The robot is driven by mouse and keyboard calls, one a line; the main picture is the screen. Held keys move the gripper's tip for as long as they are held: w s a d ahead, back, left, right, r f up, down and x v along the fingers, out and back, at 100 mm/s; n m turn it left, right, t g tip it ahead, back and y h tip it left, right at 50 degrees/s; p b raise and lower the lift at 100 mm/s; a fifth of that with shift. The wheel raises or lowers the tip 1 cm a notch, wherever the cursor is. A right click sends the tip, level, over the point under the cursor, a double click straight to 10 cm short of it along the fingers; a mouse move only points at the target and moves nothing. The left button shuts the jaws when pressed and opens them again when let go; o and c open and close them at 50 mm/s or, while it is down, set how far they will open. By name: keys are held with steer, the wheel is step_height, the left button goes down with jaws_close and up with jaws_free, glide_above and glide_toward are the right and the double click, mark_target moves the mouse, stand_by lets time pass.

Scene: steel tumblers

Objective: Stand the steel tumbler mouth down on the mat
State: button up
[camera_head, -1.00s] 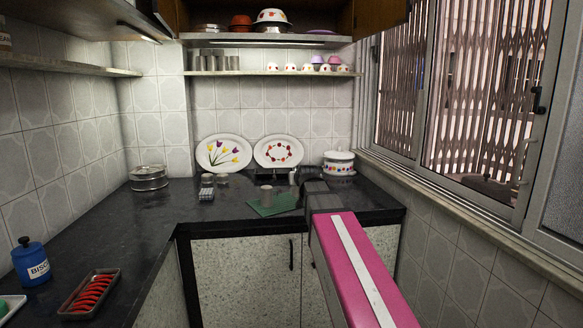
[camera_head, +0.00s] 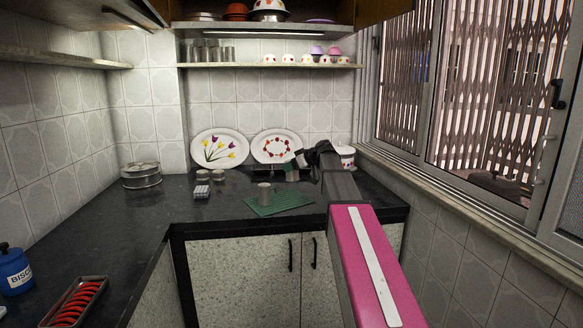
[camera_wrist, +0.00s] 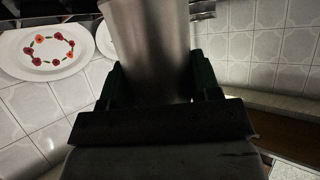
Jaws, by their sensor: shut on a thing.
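My gripper (camera_wrist: 158,80) is shut on a steel tumbler (camera_wrist: 148,35), a plain brushed-metal cylinder between the two dark fingers in the wrist view. Its far end runs out of that picture, so I cannot tell which end is its mouth. In the head view, my dark gripper (camera_head: 306,158) is above the back of the counter, behind and right of the mat; the held tumbler is not clear there. The green mat (camera_head: 290,199) lies on the counter near its front edge.
Two decorated plates (camera_head: 219,149) lean on the back wall. A white pot (camera_head: 347,156) is partly hidden behind my arm. A small rack (camera_head: 201,191), round tins (camera_head: 141,175) and a tray of red things (camera_head: 78,303) stand left. Shelves hang above; the window is right.

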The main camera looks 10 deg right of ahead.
stand_by(0.4)
steer(key=shift+f, duration=4)
steer(key=shift+f, duration=0.6)
steer(key=o, duration=1.3)
steer(key=shift+o, duration=0.2)
steer(key=shift+r, duration=6.3)
steer(key=shift+s, duration=0.1)
